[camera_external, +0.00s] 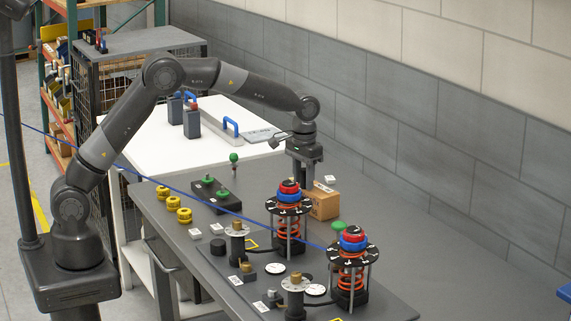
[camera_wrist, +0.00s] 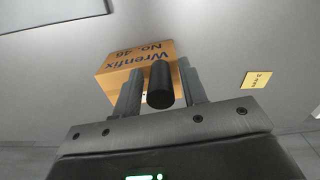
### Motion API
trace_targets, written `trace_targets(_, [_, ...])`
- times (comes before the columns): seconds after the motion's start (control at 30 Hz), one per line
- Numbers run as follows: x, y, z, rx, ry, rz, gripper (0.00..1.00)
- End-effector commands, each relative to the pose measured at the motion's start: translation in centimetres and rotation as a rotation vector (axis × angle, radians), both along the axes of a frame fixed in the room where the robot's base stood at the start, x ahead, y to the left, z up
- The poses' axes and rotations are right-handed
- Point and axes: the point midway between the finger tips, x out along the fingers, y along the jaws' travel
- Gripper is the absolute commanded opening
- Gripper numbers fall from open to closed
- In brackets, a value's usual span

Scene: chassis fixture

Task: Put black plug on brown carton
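The brown carton (camera_external: 325,206) stands on the grey table near the wall side, and its printed face (camera_wrist: 118,74) shows in the wrist view. My gripper (camera_external: 306,181) is just above and beside the carton in the outside view, pointing down. In the wrist view, a black cylinder, the black plug (camera_wrist: 160,86), sits between the two fingers of my gripper (camera_wrist: 161,74), which look shut on it. The plug overlaps the carton's printed face in that view. The outside view does not show the plug clearly, nor whether it touches the carton.
Two spring towers with red and blue rings (camera_external: 289,225) (camera_external: 352,268) stand close in front of the carton. A black block with green knobs (camera_external: 216,194) and yellow rings (camera_external: 171,202) lie to the left. The wall is behind. A yellow label (camera_wrist: 256,79) lies right of the carton.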

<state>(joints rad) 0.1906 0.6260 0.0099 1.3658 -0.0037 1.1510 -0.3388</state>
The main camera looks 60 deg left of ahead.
Motion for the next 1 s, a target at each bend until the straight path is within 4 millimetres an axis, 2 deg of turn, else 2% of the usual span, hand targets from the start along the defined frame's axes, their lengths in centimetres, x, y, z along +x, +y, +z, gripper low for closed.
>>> trace_targets(0.37, [0.0, 0.0, 0.5, -0.001, -0.002, 0.000, 0.44])
trace_targets(0.47, [0.1, 0.0, 1.7, -0.001, -0.003, 0.000, 0.44])
trace_targets(0.8, [0.1, 0.0, 8.8, 0.000, -0.004, 0.000, 0.44])
trace_targets(1.0, [0.1, 0.0, 11.5, 0.000, -0.001, 0.000, 0.44])
